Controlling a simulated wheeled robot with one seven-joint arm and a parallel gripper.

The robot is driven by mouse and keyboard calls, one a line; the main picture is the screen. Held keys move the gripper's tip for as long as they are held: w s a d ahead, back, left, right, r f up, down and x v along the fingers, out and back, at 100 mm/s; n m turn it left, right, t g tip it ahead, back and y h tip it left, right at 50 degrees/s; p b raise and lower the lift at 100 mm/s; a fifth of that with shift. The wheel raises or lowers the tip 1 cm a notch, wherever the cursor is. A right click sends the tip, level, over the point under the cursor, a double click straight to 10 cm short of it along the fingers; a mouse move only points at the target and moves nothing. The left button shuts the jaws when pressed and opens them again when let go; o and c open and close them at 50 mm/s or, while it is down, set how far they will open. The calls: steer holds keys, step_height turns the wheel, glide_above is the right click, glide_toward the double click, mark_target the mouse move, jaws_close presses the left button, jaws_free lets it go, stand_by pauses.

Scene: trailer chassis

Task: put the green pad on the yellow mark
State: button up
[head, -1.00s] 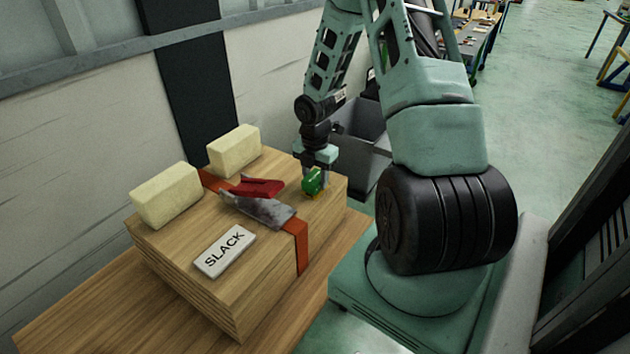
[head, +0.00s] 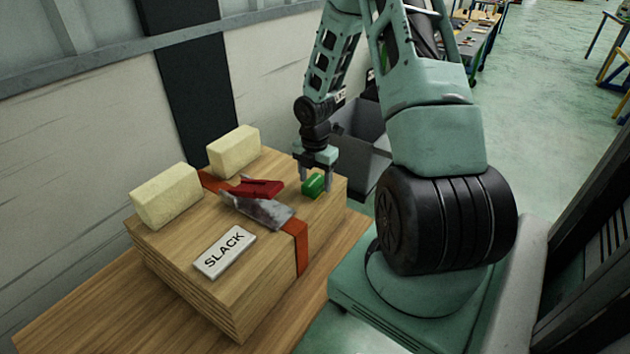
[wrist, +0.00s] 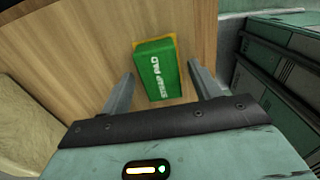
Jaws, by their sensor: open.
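The green pad (head: 314,185) lies on the wooden stack near its right end. In the wrist view the green pad (wrist: 158,73) shows white lettering and lies over the yellow mark (wrist: 171,39), whose edge shows along the pad's far end and side. Most of the mark is hidden under the pad. My gripper (head: 316,186) is open at the pad. In the wrist view the fingers of my gripper (wrist: 160,88) stand apart on either side of the pad, with a gap on each side.
On the wooden stack (head: 190,262) are an orange strap (head: 302,250), a red-handled metal buckle (head: 262,200), a SLACK sign (head: 225,251) and two pale blocks (head: 166,195), (head: 234,151). A grey bin (head: 362,150) stands behind my gripper.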

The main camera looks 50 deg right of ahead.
mark_target(315, 181)
step_height(315, 181, up, 11)
steer(key=p, duration=0.1)
steer(key=w+a+r+m, duration=0.2)
steer(key=a+r, duration=0.1)
steer(key=a, duration=0.8)
steer(key=s+a+r+m, duration=0.2)
steer(key=a, duration=0.5)
steer(key=s+a+r+m, duration=0.1)
steer(key=s+a+r, duration=0.1)
steer(key=a, duration=0.6)
steer(key=s+a+r+m, duration=0.3)
steer(key=s+a+m, duration=0.3)
steer(key=s+a, duration=0.8)
steer(key=shift+s+a+y, duration=0.3)
steer(key=shift+s, duration=0.6)
